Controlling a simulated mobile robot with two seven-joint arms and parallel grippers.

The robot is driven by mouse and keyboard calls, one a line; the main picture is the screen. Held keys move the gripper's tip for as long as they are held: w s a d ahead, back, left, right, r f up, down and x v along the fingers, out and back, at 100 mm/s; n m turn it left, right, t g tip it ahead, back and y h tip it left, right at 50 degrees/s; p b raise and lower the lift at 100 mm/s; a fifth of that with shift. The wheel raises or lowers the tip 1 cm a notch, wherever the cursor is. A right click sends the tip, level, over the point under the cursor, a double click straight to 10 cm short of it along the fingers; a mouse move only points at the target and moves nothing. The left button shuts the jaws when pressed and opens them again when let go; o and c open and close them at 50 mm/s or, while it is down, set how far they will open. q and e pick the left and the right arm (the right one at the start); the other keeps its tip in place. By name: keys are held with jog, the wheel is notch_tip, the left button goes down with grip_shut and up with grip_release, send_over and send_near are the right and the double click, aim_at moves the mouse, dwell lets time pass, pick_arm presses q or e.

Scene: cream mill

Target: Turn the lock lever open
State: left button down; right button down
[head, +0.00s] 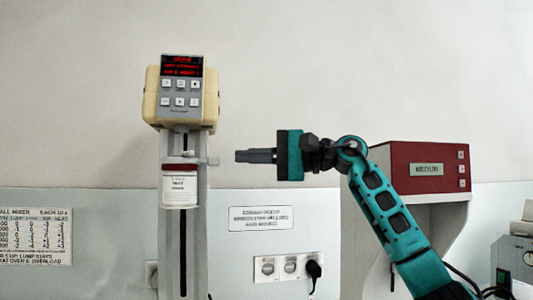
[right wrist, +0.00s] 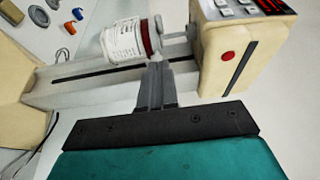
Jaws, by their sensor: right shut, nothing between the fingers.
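The mill's cream head (head: 181,100) sits on a grey upright column with a dark slot. My left gripper is not in view.
A white-labelled jar (head: 180,188) hangs under the lever on the column. A red button (right wrist: 228,56) is on the head's side. A red-and-white machine (head: 425,165) stands behind my right arm. Sockets (head: 289,267) and a sign (head: 261,218) are on the wall.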

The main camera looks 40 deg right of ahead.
aim_at(192, 155)
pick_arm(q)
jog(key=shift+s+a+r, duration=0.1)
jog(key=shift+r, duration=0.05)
pick_arm(e)
jog(key=w+a, duration=0.2)
jog(key=a, duration=0.4)
jog(key=shift+w+a, duration=0.4)
pick_arm(q)
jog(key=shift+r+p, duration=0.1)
jog(key=shift+p, duration=0.2)
